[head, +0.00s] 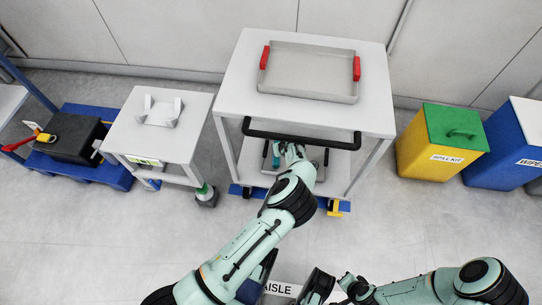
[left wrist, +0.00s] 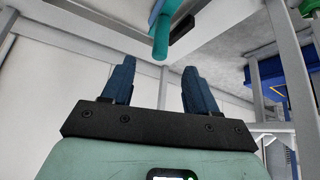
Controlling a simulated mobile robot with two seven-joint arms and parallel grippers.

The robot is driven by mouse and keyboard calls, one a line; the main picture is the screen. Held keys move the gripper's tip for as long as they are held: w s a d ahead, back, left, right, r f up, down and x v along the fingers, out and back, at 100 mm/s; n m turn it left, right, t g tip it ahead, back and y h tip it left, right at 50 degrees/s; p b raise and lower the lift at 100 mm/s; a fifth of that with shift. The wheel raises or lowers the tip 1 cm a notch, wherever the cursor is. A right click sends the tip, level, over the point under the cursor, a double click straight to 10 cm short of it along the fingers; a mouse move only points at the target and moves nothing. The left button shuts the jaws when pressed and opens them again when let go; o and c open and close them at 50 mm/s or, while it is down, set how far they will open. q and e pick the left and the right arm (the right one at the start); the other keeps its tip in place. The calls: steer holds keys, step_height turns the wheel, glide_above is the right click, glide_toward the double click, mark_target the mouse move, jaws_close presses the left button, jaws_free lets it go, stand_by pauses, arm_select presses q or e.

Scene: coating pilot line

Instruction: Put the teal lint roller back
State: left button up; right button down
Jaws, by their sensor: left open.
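The teal lint roller (left wrist: 162,38) shows in the left wrist view as a teal rod at the top, beyond my fingertips and apart from them. In the head view a teal piece (head: 276,154), likely the roller, shows under the cart's black handle, beside my left gripper (head: 290,149). My left gripper also shows in the left wrist view (left wrist: 160,70), open with nothing between its fingers. It reaches in at the lower shelf of the white cart (head: 240,84). My right gripper (head: 318,287) is low in the head view, away from the cart; its jaw opening is unclear.
A grey tray (head: 308,72) with red handles lies on the cart top. The black push handle (head: 300,135) crosses above my left wrist. A white holder (head: 158,111) stands on a small side table (head: 125,130) at left. A yellow spill kit bin (head: 440,150) stands right.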

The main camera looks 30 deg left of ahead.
arm_select(q)
steer(key=s+a+f+g+h, duration=0.1)
steer(key=s+a+f, duration=0.25)
steer(key=s, duration=0.45)
steer(key=s+a+f+g, duration=0.2)
steer(key=s+a+f, duration=0.1)
steer(key=s+f, duration=0.3)
steer(key=s+a+f+g+h, duration=0.1)
steer(key=s+a+f, duration=0.2)
steer(key=s, duration=0.6)
steer(key=s+d+r+m+t+h, duration=0.1)
steer(key=s+d+r+h, duration=0.3)
steer(key=s+d, duration=0.8)
step_height(320, 180, up, 2)
steer(key=shift+s+d+r+m, duration=0.15)
steer(key=shift+s+d+m, duration=0.35)
steer(key=shift+m, duration=0.4)
steer(key=shift+w+d, duration=0.1)
